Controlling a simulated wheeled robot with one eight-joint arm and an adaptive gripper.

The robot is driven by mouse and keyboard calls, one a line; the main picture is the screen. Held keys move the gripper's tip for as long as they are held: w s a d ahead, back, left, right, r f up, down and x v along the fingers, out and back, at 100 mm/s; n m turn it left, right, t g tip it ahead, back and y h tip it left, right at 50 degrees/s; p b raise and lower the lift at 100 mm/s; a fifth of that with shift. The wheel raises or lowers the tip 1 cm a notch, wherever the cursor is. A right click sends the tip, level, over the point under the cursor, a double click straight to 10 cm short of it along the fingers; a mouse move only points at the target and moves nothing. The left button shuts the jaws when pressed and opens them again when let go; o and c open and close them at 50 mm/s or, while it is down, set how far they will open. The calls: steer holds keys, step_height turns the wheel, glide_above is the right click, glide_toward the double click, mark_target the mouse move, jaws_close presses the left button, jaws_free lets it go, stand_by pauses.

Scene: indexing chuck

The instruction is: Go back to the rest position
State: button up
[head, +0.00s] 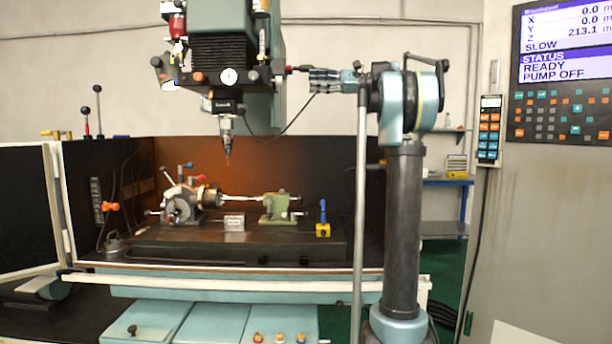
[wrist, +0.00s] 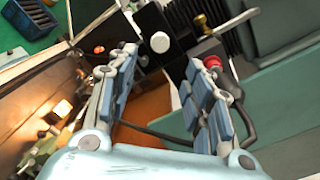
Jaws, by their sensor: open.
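My gripper (head: 322,80) is raised at the end of my arm, level with the lower part of the machine head (head: 232,50) and just to its right in the head view. In the wrist view my gripper (wrist: 160,57) has its two blue-padded fingers spread apart with nothing held between them.
The indexing chuck (head: 182,208) and green tailstock (head: 276,207) stand on the dark machine table (head: 165,247), well below my gripper. A black cable (head: 275,136) hangs from the machine head close to my gripper. The control panel (head: 562,112) is at the right.

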steer(key=s+a+f+n+h, duration=0.1)
steer(key=s+f+h, duration=0.2)
steer(key=s+f, duration=0.6)
steer(key=s+f+n+h, duration=0.1)
steer(key=s+f+h, duration=0.3)
steer(key=f, duration=0.8)
steer(key=s+a+f+n+h, duration=0.1)
steer(key=s+f+h, duration=0.1)
steer(key=s+f, duration=0.75)
steer(key=s+d+f+n+h, duration=0.2)
steer(key=s+f, duration=0.4)
steer(key=f, duration=0.6)
steer(key=s+d+f+n+t+h, duration=0.1)
steer(key=s+d+f+h, duration=0.3)
steer(key=f, duration=0.8)
steer(key=s+d+f+n+t+h, duration=0.1)
steer(key=s+d+f+n+h, duration=0.2)
steer(key=s+d+f, duration=0.5)
step_height(320, 180, down, 5)
steer(key=shift+s+r, duration=0.2)
steer(key=shift+d, duration=0.1)
steer(key=shift+w+f, duration=0.2)
steer(key=shift+w, duration=0.25)
